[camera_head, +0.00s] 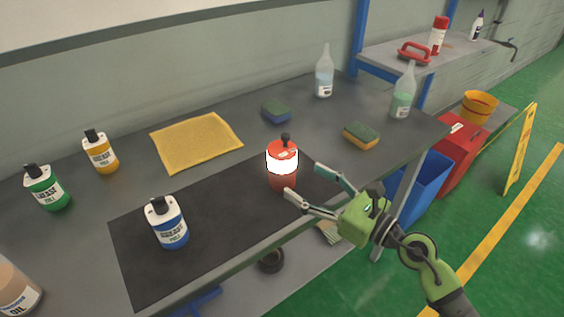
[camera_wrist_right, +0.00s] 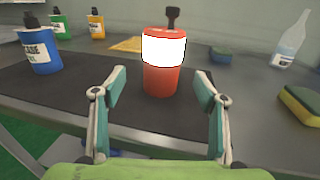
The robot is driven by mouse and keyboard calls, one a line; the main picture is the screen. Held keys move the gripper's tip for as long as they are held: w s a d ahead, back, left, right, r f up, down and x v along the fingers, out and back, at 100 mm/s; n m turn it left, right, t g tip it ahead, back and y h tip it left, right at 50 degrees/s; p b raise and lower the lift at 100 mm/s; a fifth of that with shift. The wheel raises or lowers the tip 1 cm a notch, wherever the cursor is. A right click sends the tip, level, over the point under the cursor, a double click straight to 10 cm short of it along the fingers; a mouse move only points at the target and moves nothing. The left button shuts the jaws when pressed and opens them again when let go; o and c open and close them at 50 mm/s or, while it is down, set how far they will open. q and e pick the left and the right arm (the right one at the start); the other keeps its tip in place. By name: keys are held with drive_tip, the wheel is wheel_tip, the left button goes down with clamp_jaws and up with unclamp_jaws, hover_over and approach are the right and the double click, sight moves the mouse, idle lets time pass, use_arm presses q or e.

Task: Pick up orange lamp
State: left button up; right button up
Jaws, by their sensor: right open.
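The orange lamp (camera_head: 283,179) has a glowing white band and a dark knob on top. It stands upright on a black mat (camera_head: 133,270) on the grey workbench. My right gripper (camera_head: 302,184) is open, with its fingertips just in front of and to the right of the lamp. In the right wrist view the lamp (camera_wrist_right: 160,82) stands ahead, centred between the two open fingers (camera_wrist_right: 160,90); no contact shows. My left gripper is not in the head view.
A blue-labelled bottle (camera_head: 168,224) stands left on the mat. A yellow cloth (camera_head: 196,142), blue sponge (camera_head: 276,111), green-yellow sponge (camera_head: 361,136) and clear bottles (camera_head: 324,75) stand or lie around. The bench's front edge runs below my right gripper. Bins (camera_head: 420,183) stand right.

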sight(282, 166)
drive_tip(key=p+x, duration=0.1)
drive_tip(key=x, duration=0.7)
drive_tip(key=shift+w+a+f, duration=0.1)
drive_tip(key=shift+w+f, duration=0.1)
drive_tip(key=shift+w, duration=0.2)
drive_tip(key=shift+r, duration=0.1)
drive_tip(key=c, duration=1.6)
